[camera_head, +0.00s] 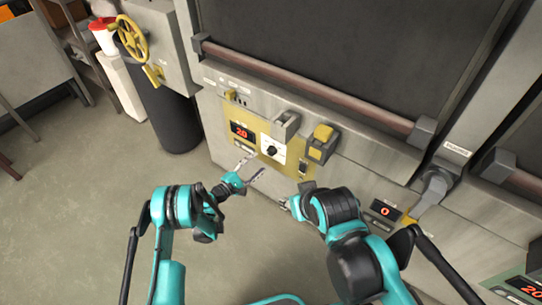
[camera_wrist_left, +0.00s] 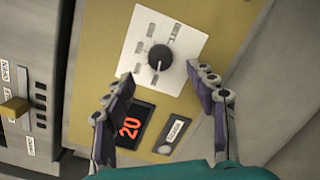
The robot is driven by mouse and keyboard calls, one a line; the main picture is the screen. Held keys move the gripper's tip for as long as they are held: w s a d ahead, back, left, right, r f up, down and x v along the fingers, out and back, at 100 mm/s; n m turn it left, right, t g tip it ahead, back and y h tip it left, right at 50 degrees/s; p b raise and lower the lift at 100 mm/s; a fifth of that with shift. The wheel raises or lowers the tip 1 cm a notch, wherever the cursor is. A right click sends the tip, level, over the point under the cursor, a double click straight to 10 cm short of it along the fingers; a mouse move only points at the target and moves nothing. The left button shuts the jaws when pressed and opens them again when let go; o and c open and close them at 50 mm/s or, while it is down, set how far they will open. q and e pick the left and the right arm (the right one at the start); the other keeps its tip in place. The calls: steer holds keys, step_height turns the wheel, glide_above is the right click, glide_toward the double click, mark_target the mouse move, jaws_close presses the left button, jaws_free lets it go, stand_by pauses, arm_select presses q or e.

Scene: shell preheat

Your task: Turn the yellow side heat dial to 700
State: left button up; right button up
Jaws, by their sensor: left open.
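The heat dial is a black knob (camera_head: 272,150) on a white plate, set in a yellow panel (camera_head: 254,147) on the machine's front. In the left wrist view the knob (camera_wrist_left: 160,57) sits at the upper middle, with a pale mark on its lower side. The red display (camera_wrist_left: 130,127) beside it reads 20. My left gripper (camera_head: 252,167) is open and empty in front of the panel. In the left wrist view its fingertips (camera_wrist_left: 160,77) spread on either side just below the knob, apart from it. My right gripper (camera_head: 294,198) is partly hidden by its own arm.
A yellow-capped block (camera_head: 321,141) and a grey switch (camera_head: 286,125) stick out close to the dial. A long rail (camera_head: 310,93) crosses above. A yellow handwheel (camera_head: 130,39) and a dark drum (camera_head: 166,115) stand at the left.

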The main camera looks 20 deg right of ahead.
mark_target(270, 153)
arm_select(q)
steer(key=b+x, duration=0.2)
steer(key=x, duration=0.4)
steer(key=shift+d+f, duration=0.1)
steer(key=shift+d, duration=0.05)
steer(key=shift+w+d, duration=0.3)
steer(key=shift+d, duration=0.05)
steer(key=c, duration=1.2)
